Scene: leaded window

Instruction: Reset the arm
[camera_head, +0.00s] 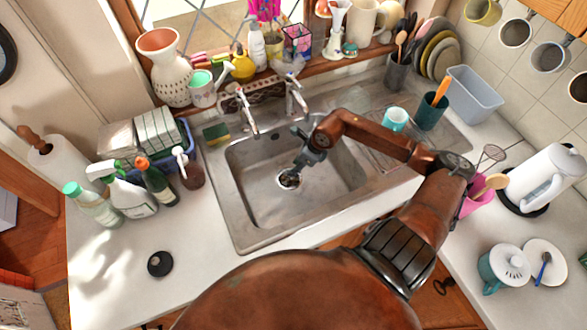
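My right arm (400,235) rises from the bottom right, bends at the elbow and reaches back left over the sink (332,190). Its dark grey gripper (300,163) hangs over the basin, above and beside the drain (289,179). I see nothing held in it, but its fingers are small and seen at an angle, so I cannot tell if they are open or shut. My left gripper is not in view.
A faucet (247,118) stands behind the sink. Bottles (133,197) and a black disc (160,264) are on the left counter. A teal cup (395,119), pink container (474,203) and white kettle (543,178) are on the right. The front left counter is mostly clear.

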